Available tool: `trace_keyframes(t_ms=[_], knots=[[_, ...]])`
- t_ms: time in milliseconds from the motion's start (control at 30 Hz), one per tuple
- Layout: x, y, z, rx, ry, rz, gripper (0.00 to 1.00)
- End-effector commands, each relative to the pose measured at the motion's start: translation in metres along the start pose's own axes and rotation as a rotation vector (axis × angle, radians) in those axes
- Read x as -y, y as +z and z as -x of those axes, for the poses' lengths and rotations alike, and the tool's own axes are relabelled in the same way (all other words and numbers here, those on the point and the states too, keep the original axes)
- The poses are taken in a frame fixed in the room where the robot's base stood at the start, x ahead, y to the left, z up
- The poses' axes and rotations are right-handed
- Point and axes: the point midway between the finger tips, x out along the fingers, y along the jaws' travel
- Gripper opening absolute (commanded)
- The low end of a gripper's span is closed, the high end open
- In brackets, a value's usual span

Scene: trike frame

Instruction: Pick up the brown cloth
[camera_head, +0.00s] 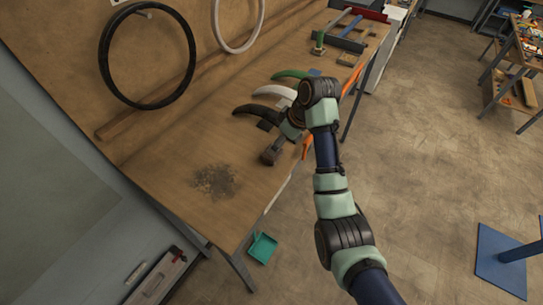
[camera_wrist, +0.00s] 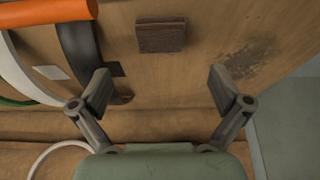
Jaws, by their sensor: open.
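The brown cloth (camera_wrist: 161,36) looks like a small, dark brown, folded square pad. It lies on the wooden bench top, beyond my fingertips at the top middle of the wrist view. In the head view it appears as a small brown patch (camera_head: 270,157) near the bench's front edge, just below my gripper. My gripper (camera_wrist: 160,88) is open and empty, with its fingers spread wide to either side. Bare wood shows between them. The cloth sits apart from both fingers. In the head view my wrist hides part of the gripper.
A black fender (camera_head: 257,112), white fender (camera_head: 274,92) and green fender (camera_head: 290,74) lie beside my gripper. An orange part (camera_wrist: 45,12) lies near the cloth. A dark stain (camera_head: 213,181) marks otherwise clear bench top (camera_head: 165,150).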

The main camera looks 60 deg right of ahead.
Motion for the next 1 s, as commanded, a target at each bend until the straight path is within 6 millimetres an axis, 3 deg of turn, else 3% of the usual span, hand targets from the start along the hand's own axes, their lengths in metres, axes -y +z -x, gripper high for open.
trace_keyframes(t_ms=[400, 700, 900, 1000], knots=[[0.002, -0.001, -0.032, 0.0, -0.002, -0.001, 1.0], [0.0, 0.002, -0.077, 0.0, 0.001, -0.001, 1.0], [-0.001, 0.002, -0.079, -0.001, 0.002, 0.0, 1.0], [0.0, 0.002, -0.079, -0.001, 0.002, 0.0, 0.87]])
